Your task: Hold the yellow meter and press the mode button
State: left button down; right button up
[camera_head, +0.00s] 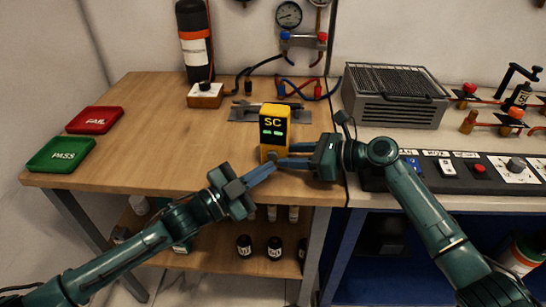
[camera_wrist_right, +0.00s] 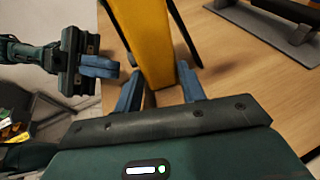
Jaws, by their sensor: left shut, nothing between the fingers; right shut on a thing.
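The yellow meter (camera_head: 275,112) is upright near the front edge of the wooden bench, with "SC" and green marks on its dark face. My right gripper (camera_head: 285,161) comes from the right and is shut on its lower part. In the right wrist view the meter (camera_wrist_right: 145,40) rises between the two blue fingers (camera_wrist_right: 160,90). My left gripper (camera_head: 271,164) is shut and empty, its tips close to the meter's lower front. It also shows in the right wrist view (camera_wrist_right: 110,68), left of the meter. I cannot make out the mode button, and I cannot tell whether the left tips touch.
A green PASS tray (camera_head: 62,155) and a red FAIL tray (camera_head: 95,120) lie at the left. A grey stand (camera_head: 240,114) is behind the meter. A grilled box (camera_head: 395,110) and a control panel (camera_head: 435,184) are at the right. The bench's left middle is clear.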

pick_arm(q)
jog(key=shift+s+a+r, duration=0.1)
jog(key=shift+s, duration=2.05)
pick_arm(e)
jog(key=shift+s+a, duration=0.1)
jog(key=o, duration=0.8)
jog(key=shift+o, duration=0.2)
jog(key=v, duration=1.2)
jog(key=shift+s, duration=0.1)
